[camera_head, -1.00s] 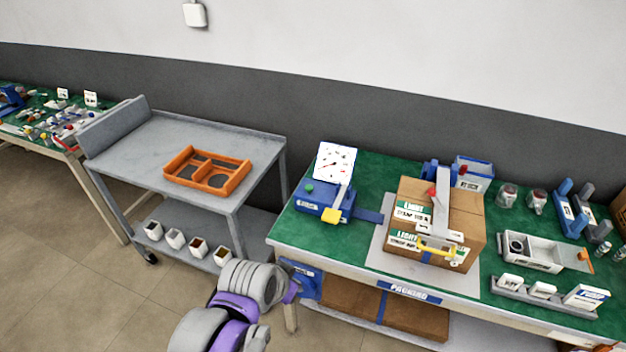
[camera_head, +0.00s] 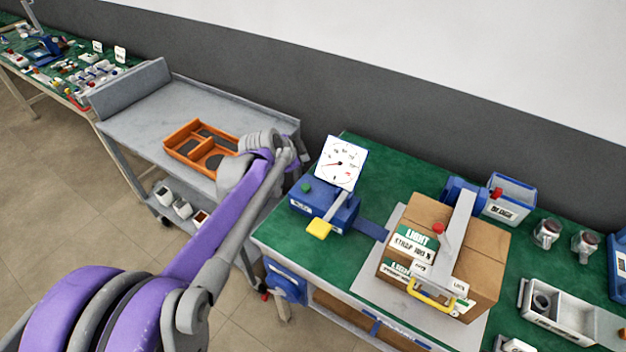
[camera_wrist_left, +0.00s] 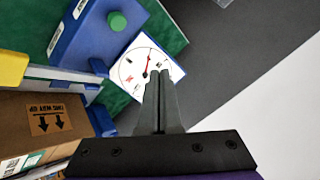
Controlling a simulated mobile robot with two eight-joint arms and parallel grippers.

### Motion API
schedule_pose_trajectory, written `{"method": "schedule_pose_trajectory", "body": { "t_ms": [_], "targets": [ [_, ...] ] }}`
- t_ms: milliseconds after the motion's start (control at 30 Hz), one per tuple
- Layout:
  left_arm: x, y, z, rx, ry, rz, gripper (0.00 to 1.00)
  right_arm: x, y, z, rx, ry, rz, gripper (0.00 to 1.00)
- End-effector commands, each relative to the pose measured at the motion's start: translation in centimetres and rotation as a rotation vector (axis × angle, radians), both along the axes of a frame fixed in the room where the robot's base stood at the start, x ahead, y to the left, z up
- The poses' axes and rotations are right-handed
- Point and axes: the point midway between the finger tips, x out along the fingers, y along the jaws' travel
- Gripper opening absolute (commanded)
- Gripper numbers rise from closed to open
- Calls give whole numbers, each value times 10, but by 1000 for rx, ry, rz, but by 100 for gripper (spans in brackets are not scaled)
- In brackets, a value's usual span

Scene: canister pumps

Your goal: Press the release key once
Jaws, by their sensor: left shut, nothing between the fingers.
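A blue device (camera_head: 325,208) stands at the left end of the green bench. It has a white dial (camera_head: 341,162), a green round button (camera_head: 305,187) and a yellow-ended lever (camera_head: 319,229). I cannot tell which part is called the release key. My left gripper (camera_head: 304,158) is shut and empty, left of the dial and above the bench's back left corner. In the left wrist view the shut fingertips (camera_wrist_left: 160,76) overlap the lower part of the dial (camera_wrist_left: 140,68); the green button (camera_wrist_left: 117,21) lies up and left of them. My right gripper is not in view.
A taped cardboard box (camera_head: 470,244) stands right of the device under a grey arm with a red knob (camera_head: 438,228) and yellow handle (camera_head: 431,299). A grey cart (camera_head: 236,107) with an orange tray (camera_head: 172,150) is at left. Jars (camera_head: 547,232) stand at right.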

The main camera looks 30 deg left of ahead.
Motion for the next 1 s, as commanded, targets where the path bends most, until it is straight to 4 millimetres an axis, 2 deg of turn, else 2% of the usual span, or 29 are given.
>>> {"method": "schedule_pose_trajectory", "body": {
  "t_ms": [533, 767, 1000],
  "targets": [
    [1, 2, -6, 4, -1, -3, 0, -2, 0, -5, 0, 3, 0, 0],
    [0, 1, -29, 4, 1, -3, 0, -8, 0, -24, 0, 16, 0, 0],
    [0, 2, -64, 4, 0, -2, 0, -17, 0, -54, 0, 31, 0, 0]
  ]
}}
